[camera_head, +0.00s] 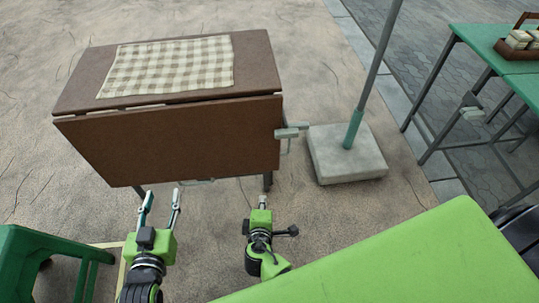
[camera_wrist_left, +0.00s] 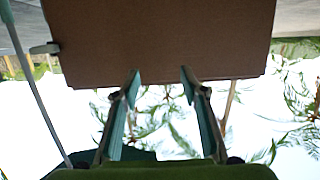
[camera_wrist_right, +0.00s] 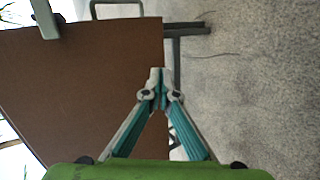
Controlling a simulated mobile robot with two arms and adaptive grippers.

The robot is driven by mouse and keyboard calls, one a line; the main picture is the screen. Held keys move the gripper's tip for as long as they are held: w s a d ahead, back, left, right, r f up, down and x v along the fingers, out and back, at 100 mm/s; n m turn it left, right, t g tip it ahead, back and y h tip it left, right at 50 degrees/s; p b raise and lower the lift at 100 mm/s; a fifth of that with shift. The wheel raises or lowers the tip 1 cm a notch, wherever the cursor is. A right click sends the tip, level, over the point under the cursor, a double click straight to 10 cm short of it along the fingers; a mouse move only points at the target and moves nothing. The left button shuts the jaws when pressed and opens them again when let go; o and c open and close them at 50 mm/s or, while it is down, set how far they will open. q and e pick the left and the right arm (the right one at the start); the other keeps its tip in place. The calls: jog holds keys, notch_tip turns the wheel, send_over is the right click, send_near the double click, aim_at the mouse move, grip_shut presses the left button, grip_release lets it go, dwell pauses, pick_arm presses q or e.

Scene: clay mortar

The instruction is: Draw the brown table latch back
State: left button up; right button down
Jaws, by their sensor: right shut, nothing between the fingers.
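The brown table (camera_head: 180,140) has one leaf hanging down at its near side. A light grey latch-like piece (camera_head: 287,133) sticks out at the leaf's right edge, and it also shows at the left in the left wrist view (camera_wrist_left: 45,48). In the right wrist view a pale grey bar (camera_wrist_right: 45,18) overlaps the brown panel at upper left. My left gripper (camera_head: 162,193) is open and empty, in front of the leaf's lower left part. My right gripper (camera_head: 262,200) is shut and empty, below and left of the latch-like piece, apart from it.
A checkered cloth (camera_head: 168,66) lies on the tabletop. A pole on a pale square base (camera_head: 347,164) stands right of the table. A green stool (camera_head: 40,250) is at lower left. A bright green surface (camera_head: 400,260) fills the lower right. A green table (camera_head: 500,45) stands far right.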

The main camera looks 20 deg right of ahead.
aim_at(286, 133)
pick_arm(q)
notch_tip(286, 133, up, 14)
jog(key=s+t+h+b, duration=0.1)
jog(key=s+t+b, duration=0.1)
jog(key=t+b, duration=0.3)
jog(key=b, duration=0.4)
jog(key=shift+s+h, duration=0.3)
jog(key=shift+s, duration=0.05)
pick_arm(e)
jog(key=w+r+t+h, duration=0.3)
jog(key=w+r+t, duration=0.2)
jog(key=r, duration=0.7)
jog(key=shift+w+a+h, duration=0.35)
jog(key=shift+w+h, duration=0.05)
jog(key=shift+w, duration=0.1)
